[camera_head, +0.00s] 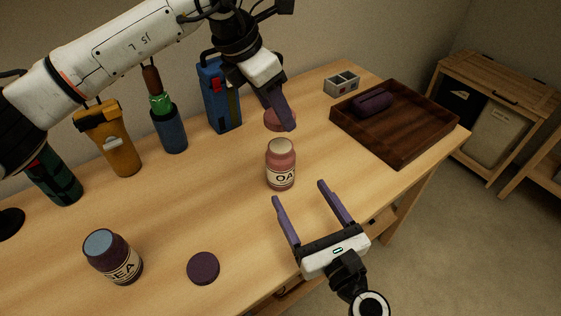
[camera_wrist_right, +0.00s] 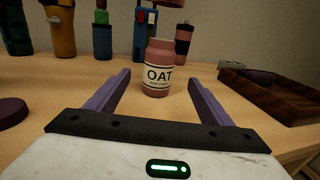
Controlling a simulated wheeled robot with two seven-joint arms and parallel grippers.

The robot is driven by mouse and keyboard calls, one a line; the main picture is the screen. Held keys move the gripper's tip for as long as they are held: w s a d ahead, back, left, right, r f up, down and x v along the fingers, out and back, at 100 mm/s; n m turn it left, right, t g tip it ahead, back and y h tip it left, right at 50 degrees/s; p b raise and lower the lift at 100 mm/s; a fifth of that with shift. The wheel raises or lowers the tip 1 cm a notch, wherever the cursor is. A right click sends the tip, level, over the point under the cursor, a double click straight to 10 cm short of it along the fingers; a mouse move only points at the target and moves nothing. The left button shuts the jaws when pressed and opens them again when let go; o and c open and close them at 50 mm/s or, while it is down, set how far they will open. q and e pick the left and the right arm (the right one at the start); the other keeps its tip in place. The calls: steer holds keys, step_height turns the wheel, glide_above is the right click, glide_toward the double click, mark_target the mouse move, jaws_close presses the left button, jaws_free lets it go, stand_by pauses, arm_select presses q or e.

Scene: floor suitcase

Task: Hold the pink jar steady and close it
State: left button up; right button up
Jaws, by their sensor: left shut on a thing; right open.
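The pink jar (camera_head: 281,168), with an OAT label, stands upright and without a lid on the table; its pale top faces up. It also shows upright between my right fingers in the right wrist view (camera_wrist_right: 158,72). My left gripper (camera_head: 279,112) is shut on the pink lid (camera_head: 276,120), behind and above the jar, apart from it. Part of the lid is hidden by the finger. My right gripper (camera_head: 308,203) is open and empty in front of the jar, its fingertips pointing toward it and not touching it.
An orange bottle (camera_head: 122,150), blue holder (camera_head: 170,135) and blue box (camera_head: 214,95) line the back. A wooden tray (camera_head: 402,146) and small grey box (camera_head: 341,84) stand right.

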arm_select(q)
steer(key=shift+s+r, duration=0.1)
steer(key=shift+s, duration=0.1)
arm_select(e)
steer(key=shift+s, duration=0.15)
steer(key=x, duration=1.2)
steer(key=c, duration=1.6)
arm_select(q)
glide_above(281, 145)
steer(key=shift+s+a+f, duration=0.1)
steer(key=shift+a+f, duration=0.05)
steer(key=shift+f, duration=0.7)
steer(key=shift+s+a+f, duration=0.15)
steer(key=shift+f, duration=0.65)
steer(key=shift+s+a+f, duration=0.1)
steer(key=shift+a+f, duration=0.05)
steer(key=shift+f, duration=0.7)
steer(key=shift+f, duration=0.9)
steer(key=shift+f, duration=0.5)
